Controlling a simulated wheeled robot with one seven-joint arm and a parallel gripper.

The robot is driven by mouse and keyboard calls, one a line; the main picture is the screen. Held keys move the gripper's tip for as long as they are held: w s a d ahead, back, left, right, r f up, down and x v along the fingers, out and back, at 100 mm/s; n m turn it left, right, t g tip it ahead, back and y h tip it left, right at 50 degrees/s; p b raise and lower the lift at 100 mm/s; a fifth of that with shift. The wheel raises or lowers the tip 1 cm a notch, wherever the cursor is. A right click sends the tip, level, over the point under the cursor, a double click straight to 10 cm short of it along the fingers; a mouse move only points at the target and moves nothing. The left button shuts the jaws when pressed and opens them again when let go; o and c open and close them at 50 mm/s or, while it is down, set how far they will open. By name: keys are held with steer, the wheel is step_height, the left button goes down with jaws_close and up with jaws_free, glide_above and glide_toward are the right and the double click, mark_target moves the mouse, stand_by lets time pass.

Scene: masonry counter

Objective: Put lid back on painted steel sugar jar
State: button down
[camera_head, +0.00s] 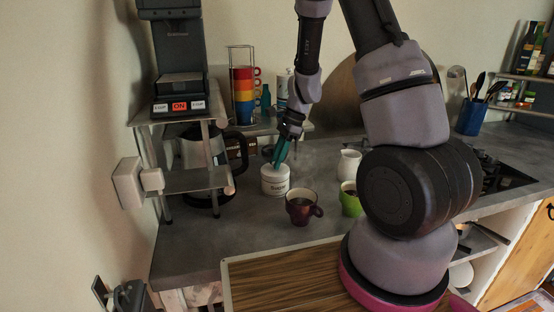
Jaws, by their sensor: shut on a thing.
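The white sugar jar (275,184) with dark lettering stands upright on the grey counter, left of the middle. My gripper (278,164) points down at the top of the jar, its teal fingers right above it. The gripper is shut on the lid, which is small and largely hidden by the fingers at the jar's mouth. I cannot tell whether the lid rests fully on the rim or is slightly above it.
A dark red mug (301,208) stands close to the jar's right front. A green cup (350,200) and white pitcher (349,165) are farther right. The coffee maker (180,85) and its carafe (197,150) are left. Stacked colored mugs (243,92) stand behind.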

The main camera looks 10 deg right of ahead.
stand_by(0.3)
steer(key=shift+c, duration=0.9)
jaws_free()
steer(key=shift+r, duration=3.5)
jaws_close()
